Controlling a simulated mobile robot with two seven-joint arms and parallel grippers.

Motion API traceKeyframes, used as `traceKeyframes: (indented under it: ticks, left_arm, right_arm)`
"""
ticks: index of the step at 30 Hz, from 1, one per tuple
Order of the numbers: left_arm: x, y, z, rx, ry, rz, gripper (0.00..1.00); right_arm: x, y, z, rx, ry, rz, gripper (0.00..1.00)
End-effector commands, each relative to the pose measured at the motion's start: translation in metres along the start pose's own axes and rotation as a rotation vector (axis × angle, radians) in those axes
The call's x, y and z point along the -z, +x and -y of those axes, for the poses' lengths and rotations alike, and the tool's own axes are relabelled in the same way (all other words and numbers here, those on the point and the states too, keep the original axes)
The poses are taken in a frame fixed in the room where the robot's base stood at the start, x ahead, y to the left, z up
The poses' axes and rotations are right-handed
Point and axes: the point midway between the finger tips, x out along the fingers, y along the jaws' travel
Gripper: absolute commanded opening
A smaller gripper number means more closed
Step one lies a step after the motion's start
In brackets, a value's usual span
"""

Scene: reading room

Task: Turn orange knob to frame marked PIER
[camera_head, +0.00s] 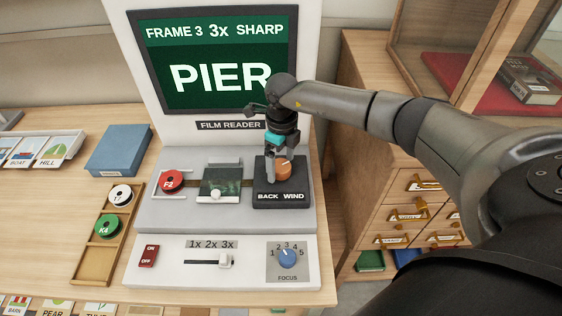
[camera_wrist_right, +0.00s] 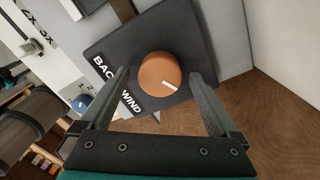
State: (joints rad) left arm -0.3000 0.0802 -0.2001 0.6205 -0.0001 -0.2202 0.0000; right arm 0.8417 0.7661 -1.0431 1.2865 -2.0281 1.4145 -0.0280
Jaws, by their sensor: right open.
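The orange knob (camera_head: 283,168) sits on a black plate (camera_head: 281,201) marked BACK and WIND, on the right side of the film reader. The screen (camera_head: 219,60) shows PIER in large letters, with FRAME 3, 3x and SHARP above it. My right gripper (camera_head: 277,172) is at the knob from above. In the right wrist view the knob (camera_wrist_right: 160,74) lies ahead of the open fingers, between their lines; the fingers stand apart from each other. A white mark shows on the knob's face. Contact with the knob cannot be told. My left gripper is not in view.
A red reel (camera_head: 171,181) and a film gate (camera_head: 221,185) stand left of the knob. The focus dial (camera_head: 286,258) and zoom slider (camera_head: 225,261) are in front. A wooden drawer cabinet (camera_head: 387,199) stands right, close to my right arm.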

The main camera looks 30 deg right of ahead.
Motion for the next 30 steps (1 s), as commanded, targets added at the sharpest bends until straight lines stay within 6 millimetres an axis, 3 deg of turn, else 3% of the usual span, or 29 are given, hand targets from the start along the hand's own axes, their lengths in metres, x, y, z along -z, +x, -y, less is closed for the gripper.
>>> traceKeyframes:
  ticks: [5, 18, 24, 30]
  left_arm:
    - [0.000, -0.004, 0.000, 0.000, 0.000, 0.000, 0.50]
    - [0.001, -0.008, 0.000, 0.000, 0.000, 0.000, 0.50]
    - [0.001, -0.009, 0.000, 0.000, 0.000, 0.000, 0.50]
    - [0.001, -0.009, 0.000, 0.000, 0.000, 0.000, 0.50]
  right_arm:
    - [-0.001, -0.027, 0.002, 0.004, -0.001, 0.004, 0.96]
    - [-0.001, -0.126, 0.001, 0.003, 0.000, 0.005, 0.96]
    - [0.000, -0.147, 0.001, 0.002, 0.001, 0.002, 0.96]
    - [0.000, -0.151, 0.000, 0.001, 0.001, 0.002, 0.96]
